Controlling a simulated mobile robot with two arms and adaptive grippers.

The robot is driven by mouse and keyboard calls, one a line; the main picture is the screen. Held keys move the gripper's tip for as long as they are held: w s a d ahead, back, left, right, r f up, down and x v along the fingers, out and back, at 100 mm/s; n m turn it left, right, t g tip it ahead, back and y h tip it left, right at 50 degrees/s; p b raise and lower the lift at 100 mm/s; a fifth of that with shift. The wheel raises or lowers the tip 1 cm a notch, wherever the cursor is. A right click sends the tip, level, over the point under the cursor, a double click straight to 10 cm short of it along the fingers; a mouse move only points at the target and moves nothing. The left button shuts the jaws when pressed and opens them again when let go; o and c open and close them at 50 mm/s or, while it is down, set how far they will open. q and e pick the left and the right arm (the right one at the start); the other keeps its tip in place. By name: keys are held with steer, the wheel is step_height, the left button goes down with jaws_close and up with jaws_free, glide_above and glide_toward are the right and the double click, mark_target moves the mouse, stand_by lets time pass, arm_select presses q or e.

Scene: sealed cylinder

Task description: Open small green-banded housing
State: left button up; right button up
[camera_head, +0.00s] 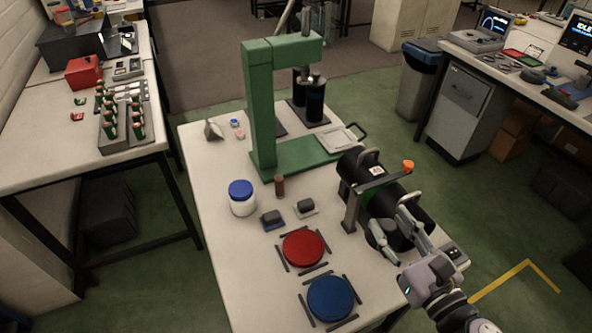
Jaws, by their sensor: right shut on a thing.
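A black cylindrical housing (371,196) lies on its side at the right edge of the white table (215,272). A grey clamp bar with an orange knob (407,165) crosses over it, and a small white label shows near its far end. No green band shows on the part I can see. My right gripper (387,218) reaches in from the lower right and its two fingers are shut on the near end of the black housing. The fingers and wrist hide part of that end. My left gripper is not in view.
A green press frame (262,108) stands at the table's back. A white jar with a blue lid (242,197), a red disc (303,249) and a blue disc (331,298) sit left of the housing. A metal tray (337,138) lies behind it.

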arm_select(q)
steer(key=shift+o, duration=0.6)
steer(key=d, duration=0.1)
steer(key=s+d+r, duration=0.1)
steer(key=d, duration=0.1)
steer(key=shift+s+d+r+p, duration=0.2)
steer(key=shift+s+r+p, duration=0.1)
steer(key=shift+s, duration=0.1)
arm_select(e)
steer(key=r, duration=0.1)
steer(key=d+r+y, duration=0.1)
steer(key=shift+w+r+n, duration=0.25)
steer(key=shift+r+n, duration=0.05)
steer(key=shift+f, duration=0.15)
steer(key=b, duration=0.5)
glide_above(372, 277)
step_height(372, 277, down, 15)
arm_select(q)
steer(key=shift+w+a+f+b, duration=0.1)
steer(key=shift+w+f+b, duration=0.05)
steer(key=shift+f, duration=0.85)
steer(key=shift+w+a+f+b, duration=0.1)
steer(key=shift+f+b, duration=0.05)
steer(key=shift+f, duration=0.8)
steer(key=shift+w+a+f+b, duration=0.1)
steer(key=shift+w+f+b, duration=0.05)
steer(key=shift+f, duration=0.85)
arm_select(e)
steer(key=shift+f, duration=2.4)
